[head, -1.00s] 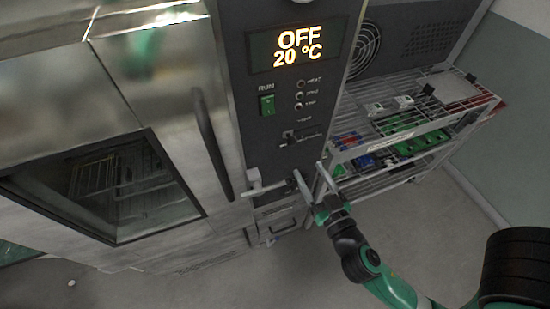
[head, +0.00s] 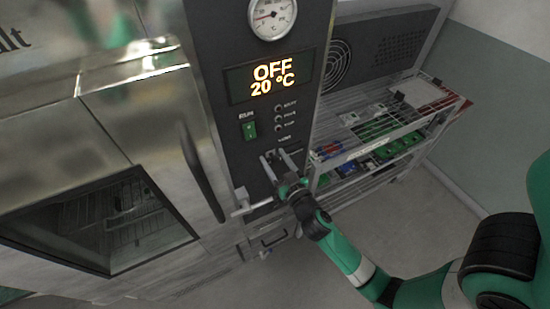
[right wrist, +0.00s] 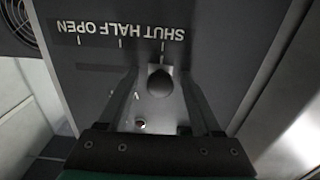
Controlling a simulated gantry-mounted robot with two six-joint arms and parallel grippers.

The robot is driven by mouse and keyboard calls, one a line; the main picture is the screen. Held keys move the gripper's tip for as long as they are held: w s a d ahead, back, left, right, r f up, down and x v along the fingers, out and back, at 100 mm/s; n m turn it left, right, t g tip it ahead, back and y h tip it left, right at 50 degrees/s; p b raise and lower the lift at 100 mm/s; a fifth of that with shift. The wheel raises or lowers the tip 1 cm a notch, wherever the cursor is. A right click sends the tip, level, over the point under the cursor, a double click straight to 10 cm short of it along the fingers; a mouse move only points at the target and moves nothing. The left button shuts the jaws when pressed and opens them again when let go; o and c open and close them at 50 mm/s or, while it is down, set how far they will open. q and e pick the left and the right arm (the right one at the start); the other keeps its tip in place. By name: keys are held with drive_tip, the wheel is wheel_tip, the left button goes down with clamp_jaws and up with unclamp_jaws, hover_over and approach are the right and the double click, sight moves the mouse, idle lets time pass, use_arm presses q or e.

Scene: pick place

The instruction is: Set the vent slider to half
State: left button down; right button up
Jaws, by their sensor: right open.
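The vent slider's round dark knob (right wrist: 160,82) stands on a small light plate in the right wrist view. It lines up with the tick at the SHUT label (right wrist: 168,30). The HALF label (right wrist: 120,27) and OPEN label (right wrist: 76,26) lie to its left there, all printed upside down in that view. My right gripper (right wrist: 160,90) is open, with one finger on each side of the knob and gaps showing. In the head view my right gripper (head: 274,160) is at the panel below the small lamps and hides most of the slider. My left gripper is not in view.
The control panel has a display (head: 270,76) reading OFF 20 °C, a round gauge (head: 271,16) and a green RUN switch (head: 249,130). A door handle (head: 200,172) is left of the panel. A wire-shelf cart (head: 375,145) stands on the right, close to my right arm.

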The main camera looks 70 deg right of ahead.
clamp_jaws()
idle(1.4)
